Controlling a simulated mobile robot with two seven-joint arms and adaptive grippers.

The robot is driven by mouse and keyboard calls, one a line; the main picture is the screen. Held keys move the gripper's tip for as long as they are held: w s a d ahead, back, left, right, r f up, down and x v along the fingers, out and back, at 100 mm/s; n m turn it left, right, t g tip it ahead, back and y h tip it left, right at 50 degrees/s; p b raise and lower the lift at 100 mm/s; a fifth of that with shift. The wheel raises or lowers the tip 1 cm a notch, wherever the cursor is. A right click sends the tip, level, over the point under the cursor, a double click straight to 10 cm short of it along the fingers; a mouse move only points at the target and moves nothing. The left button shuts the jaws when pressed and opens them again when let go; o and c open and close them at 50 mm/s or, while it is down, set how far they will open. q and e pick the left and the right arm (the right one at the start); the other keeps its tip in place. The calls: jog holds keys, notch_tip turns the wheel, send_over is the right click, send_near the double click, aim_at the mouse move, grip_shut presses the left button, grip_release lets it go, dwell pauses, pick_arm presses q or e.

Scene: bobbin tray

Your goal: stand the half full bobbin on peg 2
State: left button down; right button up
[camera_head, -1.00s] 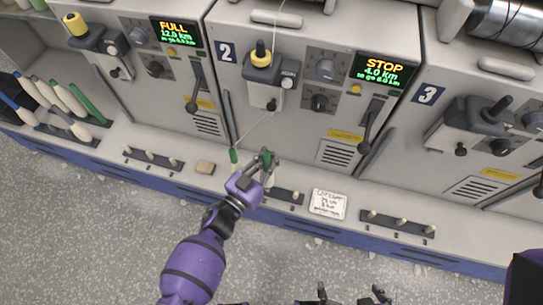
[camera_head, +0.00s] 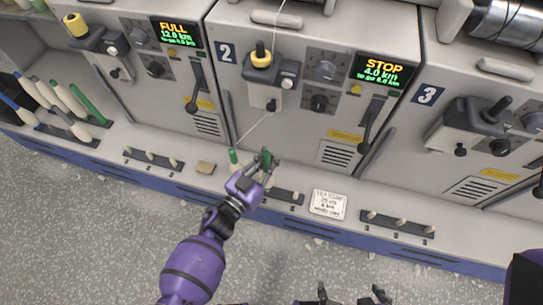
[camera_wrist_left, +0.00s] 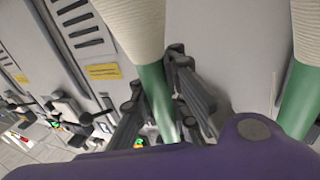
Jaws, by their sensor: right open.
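My left gripper (camera_head: 262,165) is at the ledge of machine 2, its fingers closed about the green upper tube of a bobbin (camera_head: 266,158). The left wrist view shows the dark fingers on both sides of this green tube (camera_wrist_left: 157,100), with pale yarn beyond. This bobbin stands roughly upright over the middle of the peg strip (camera_head: 285,196); its foot and peg 2 are hidden by my gripper. A second green-topped bobbin (camera_head: 234,157) stands just left of it. I cannot tell how full either is. My right gripper (camera_head: 350,294) is open at the bottom edge.
A white card (camera_head: 328,204) lies right of the strip and a tan block (camera_head: 206,168) left of it. Empty peg strips (camera_head: 153,158) and (camera_head: 397,223) sit further along the ledge. A thread (camera_head: 252,130) runs down beside my gripper.

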aim_at(265, 171)
pick_arm(q)
jog(key=shift+f+b, duration=0.9)
jog(key=shift+f, duration=0.3)
jog(key=c, duration=2)
grip_release()
jog(key=shift+p+v, duration=0.8)
jog(key=shift+v, duration=2)
jog(key=shift+p+v, duration=0.55)
jog(key=shift+v, duration=2.15)
